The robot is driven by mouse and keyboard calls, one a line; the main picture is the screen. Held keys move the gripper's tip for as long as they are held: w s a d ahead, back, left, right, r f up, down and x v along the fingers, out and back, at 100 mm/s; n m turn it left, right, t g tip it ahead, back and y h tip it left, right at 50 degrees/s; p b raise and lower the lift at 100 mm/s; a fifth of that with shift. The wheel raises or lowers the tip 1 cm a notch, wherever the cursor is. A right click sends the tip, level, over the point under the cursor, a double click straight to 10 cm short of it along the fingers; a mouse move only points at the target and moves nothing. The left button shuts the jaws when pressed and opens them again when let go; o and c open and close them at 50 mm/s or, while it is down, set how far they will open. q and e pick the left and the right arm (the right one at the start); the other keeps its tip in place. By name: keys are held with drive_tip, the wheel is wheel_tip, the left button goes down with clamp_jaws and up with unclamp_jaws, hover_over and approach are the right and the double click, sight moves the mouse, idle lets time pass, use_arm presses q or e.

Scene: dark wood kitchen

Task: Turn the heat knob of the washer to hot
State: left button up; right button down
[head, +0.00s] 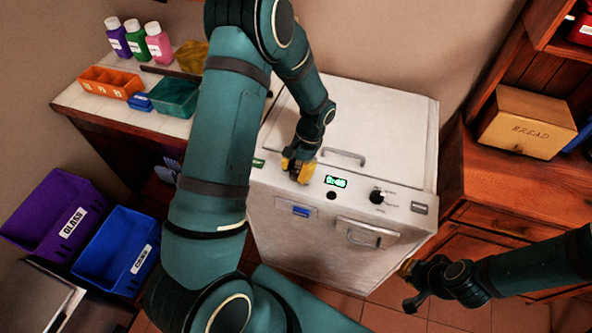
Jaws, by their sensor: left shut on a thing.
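The white washer (290,225) stands in the middle of the head view, with a control panel along its top front edge. My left gripper (298,174) is down at the left part of this panel, shut on what appears to be the heat knob. The gripper hides the knob, so I cannot see its setting. A black dial (377,197) with small labels around it sits on the right part of the panel. My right gripper (408,287) is open and empty, in front of the washer to the lower right, above the floor.
A green display (336,182) and a black button (331,195) sit right of my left gripper. Handles (344,157) (362,234) stick out from the lid and front. Bins (117,250) stand left; a wooden cabinet with a bread box (525,122) stands right.

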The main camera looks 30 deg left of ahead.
use_arm(q)
drive_tip(key=shift+s+f+m, duration=0.1)
drive_tip(key=shift+s+m, duration=0.05)
drive_tip(key=shift+m, duration=0.25)
drive_tip(key=o, duration=1.2)
drive_tip(key=v, duration=1.2)
drive_tip(key=shift+d, duration=0.15)
